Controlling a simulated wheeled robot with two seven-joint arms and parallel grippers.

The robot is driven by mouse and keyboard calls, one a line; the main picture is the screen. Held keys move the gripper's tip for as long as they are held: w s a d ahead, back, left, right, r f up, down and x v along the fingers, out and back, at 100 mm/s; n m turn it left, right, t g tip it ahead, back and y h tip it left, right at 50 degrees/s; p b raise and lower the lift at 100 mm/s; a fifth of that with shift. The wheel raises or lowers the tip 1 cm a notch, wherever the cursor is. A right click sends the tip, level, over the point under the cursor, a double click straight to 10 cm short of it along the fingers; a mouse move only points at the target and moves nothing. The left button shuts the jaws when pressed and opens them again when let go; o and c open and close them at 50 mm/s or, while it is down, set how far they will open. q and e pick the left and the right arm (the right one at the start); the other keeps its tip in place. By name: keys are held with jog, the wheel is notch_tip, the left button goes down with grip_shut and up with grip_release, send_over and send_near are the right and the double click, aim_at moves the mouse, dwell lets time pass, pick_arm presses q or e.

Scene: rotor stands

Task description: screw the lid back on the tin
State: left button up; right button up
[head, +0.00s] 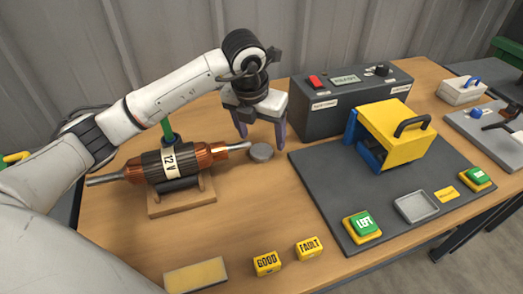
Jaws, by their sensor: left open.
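A small round grey metal piece (261,152) lies on the wooden table, right of the rotor's shaft end. It looks like a low tin or its lid; I cannot tell which, and I cannot make out a separate second part. My left gripper (260,140) points down with its two fingers spread. Its fingertips are just above or behind the grey piece, and nothing shows between them. Whether they touch it is not clear. My right gripper is not in view.
A dark tester box (330,108) stands close on the right. A grey mat (340,190) carries a yellow fixture (396,130). GOOD (267,263) and FAULT (309,248) blocks sit in front.

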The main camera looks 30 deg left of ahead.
aim_at(261, 151)
pick_arm(q)
jog(key=shift+a+p+x, duration=0.2)
jog(key=shift+x, duration=1.1)
jog(key=shift+a+p+x, duration=0.15)
jog(key=shift+a+x, duration=0.05)
jog(key=shift+x, duration=1.1)
jog(key=shift+s, duration=0.15)
jog(key=c, duration=1.1)
